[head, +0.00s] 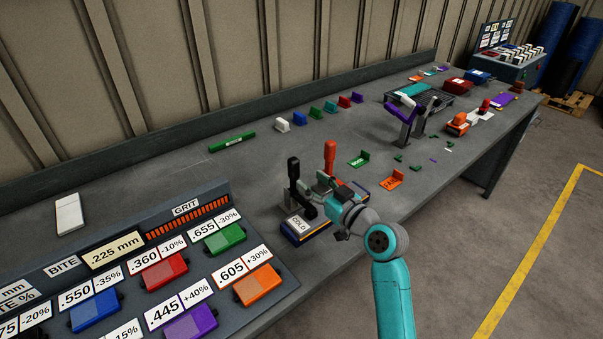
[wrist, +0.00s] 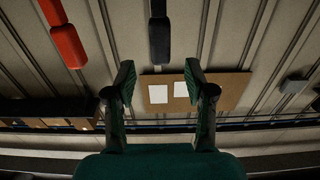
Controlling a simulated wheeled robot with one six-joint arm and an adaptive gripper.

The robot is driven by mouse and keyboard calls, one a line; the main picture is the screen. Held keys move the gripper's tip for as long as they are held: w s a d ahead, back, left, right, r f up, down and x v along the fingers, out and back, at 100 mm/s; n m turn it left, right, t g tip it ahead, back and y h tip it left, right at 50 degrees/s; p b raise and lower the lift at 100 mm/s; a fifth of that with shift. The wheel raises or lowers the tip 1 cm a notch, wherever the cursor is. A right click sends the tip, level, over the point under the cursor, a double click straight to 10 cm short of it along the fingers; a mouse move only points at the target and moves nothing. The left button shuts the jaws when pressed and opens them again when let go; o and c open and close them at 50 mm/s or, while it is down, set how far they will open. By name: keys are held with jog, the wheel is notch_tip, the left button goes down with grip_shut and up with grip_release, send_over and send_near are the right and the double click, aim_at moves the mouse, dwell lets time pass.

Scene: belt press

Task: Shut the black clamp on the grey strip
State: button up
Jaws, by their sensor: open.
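The black clamp (head: 294,170) stands with its handle upright on a small station labelled COLD (head: 298,225). Its black handle (wrist: 159,38) also shows in the wrist view, beyond the gap between my fingers and near the top edge. A red clamp handle (head: 330,158) stands upright just right of it; in the wrist view this red handle (wrist: 64,40) is at upper left. My gripper (wrist: 160,80) is open, with nothing between its fingers. In the head view my gripper (head: 336,207) is beside the station and hides part of it. I cannot make out the grey strip clearly.
A panel with coloured blocks and number labels (head: 118,262) fills the front left of the bench. A green bar (head: 232,142) and several small coloured pieces lie behind the clamps. A black-slatted fixture with a purple lever (head: 400,109) stands farther right. Bare bench (head: 225,175) lies left of the clamps.

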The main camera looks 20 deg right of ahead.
jog(key=shift+v, duration=2.1)
